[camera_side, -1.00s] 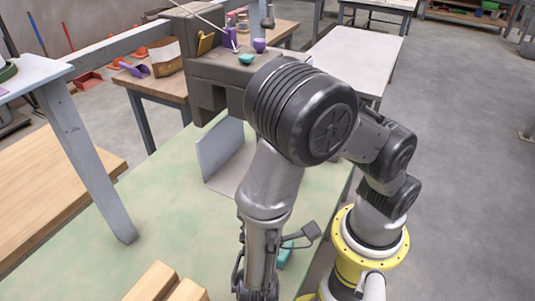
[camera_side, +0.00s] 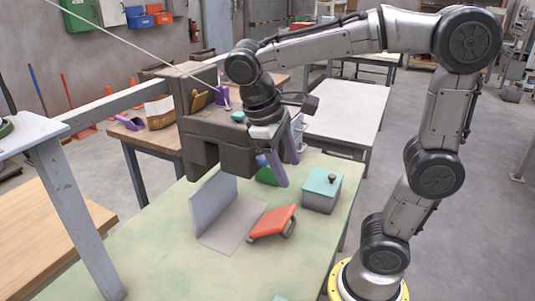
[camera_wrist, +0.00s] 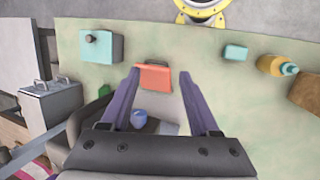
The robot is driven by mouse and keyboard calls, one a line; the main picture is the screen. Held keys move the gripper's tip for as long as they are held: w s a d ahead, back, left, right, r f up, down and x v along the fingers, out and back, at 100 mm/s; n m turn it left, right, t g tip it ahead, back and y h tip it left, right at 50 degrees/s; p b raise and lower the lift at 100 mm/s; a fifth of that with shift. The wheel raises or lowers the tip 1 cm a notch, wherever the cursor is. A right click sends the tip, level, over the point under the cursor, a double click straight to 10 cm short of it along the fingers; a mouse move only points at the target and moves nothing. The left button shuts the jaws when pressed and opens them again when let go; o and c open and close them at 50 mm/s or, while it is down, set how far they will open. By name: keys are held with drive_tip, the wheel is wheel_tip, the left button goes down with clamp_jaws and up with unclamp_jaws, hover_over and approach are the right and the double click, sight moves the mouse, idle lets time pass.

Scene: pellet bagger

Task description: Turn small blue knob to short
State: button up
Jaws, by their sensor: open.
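A small round blue knob (camera_wrist: 139,117) shows between my gripper's fingers in the wrist view, nearer the palm than the tips. A bit of blue (camera_side: 262,160) beside the left finger in the side view may be the same knob. No "short" marking or pointer position is readable. My gripper (camera_side: 287,172) hangs with its purple fingers pointing down by the right front of the dark grey machine (camera_side: 205,128). The fingers are spread, also in the wrist view (camera_wrist: 159,73), and hold nothing. I cannot tell whether either finger touches the knob.
On the green table stand an L-shaped grey plate (camera_side: 214,208), a red piece with a handle (camera_side: 272,221) and a teal-topped box (camera_side: 322,190). A green piece (camera_side: 266,176) lies close behind the fingers.

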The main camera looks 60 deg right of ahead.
sight(262, 160)
wheel_tip(262, 160, up, 12)
drive_tip(key=d+f+t+y, duration=0.1)
drive_tip(key=d+t+y, duration=0.2)
drive_tip(key=t, duration=0.4)
drive_tip(key=w+x, duration=0.1)
drive_tip(key=x, duration=1.2)
drive_tip(key=shift+n, duration=0.3)
drive_tip(key=shift+c, duration=0.4)
clamp_jaws()
